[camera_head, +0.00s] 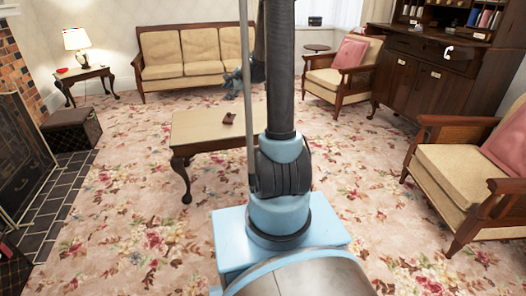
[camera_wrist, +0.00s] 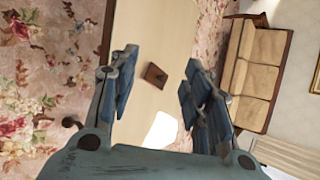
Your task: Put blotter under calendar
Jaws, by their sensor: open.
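A small brown object (camera_head: 229,118), possibly the blotter, lies on the tan top of the low coffee table (camera_head: 190,129). It also shows in the wrist view (camera_wrist: 155,75), framed between my fingers and apart from them. My gripper (camera_wrist: 161,58) is open and empty above the table. In the head view my gripper (camera_head: 236,80) is partly hidden behind my arm. A bright white patch (camera_wrist: 160,131) shows on the table in the wrist view; I cannot tell if it is an object or glare. I cannot make out a calendar.
A sofa (camera_head: 190,55) stands behind the table. Armchairs stand at the back (camera_head: 345,67) and right (camera_head: 475,160). A dark wooden desk (camera_head: 430,75) with a white item (camera_head: 448,52) is at back right. A fireplace screen (camera_head: 20,150) is at left. Flowered carpet is clear around the table.

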